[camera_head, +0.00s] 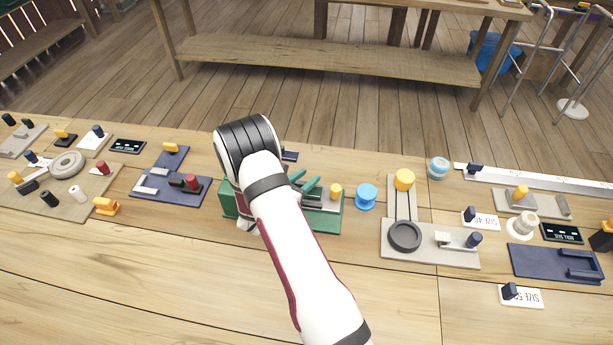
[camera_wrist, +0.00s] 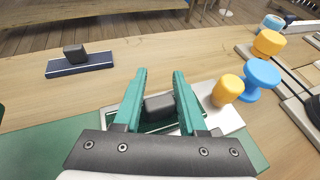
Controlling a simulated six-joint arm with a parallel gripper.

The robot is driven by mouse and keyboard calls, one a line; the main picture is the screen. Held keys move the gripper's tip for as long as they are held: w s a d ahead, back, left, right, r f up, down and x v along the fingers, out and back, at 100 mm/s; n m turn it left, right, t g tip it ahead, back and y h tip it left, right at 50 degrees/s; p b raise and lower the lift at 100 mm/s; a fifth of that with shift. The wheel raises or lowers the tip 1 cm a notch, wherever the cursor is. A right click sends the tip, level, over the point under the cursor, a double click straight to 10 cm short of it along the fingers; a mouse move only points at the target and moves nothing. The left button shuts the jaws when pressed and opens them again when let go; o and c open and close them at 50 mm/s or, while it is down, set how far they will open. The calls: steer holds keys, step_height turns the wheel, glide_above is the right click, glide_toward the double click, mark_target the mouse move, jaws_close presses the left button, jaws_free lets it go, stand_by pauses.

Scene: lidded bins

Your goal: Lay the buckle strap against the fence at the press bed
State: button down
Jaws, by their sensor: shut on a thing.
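My gripper (camera_wrist: 160,95) has two green fingers closed on a dark grey knob (camera_wrist: 159,107), in the middle of the wrist view. The knob seems to belong to the buckle strap, but the fingers and palm hide most of what is under it. In the head view the green fingertips of my gripper (camera_head: 305,184) are over the green press bed (camera_head: 329,222), and my arm covers its middle. The bed also shows in the wrist view (camera_wrist: 35,150). A pale metal plate with a yellow knob (camera_wrist: 228,90) is on the bed, just right of the fingers. I cannot make out the fence clearly.
A navy strip with a dark knob (camera_wrist: 80,67) lies beyond the bed. A blue spool (camera_head: 366,196) stands right of the bed, then a grey base with a dark ring (camera_head: 404,236). A navy fixture (camera_head: 165,190) lies left.

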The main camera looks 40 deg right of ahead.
steer(key=shift+f, duration=0.1)
steer(key=shift+c, duration=1.9)
jaws_free()
steer(key=v, duration=1.5)
steer(key=shift+s+a, duration=0.25)
steer(key=shift+a, duration=0.05)
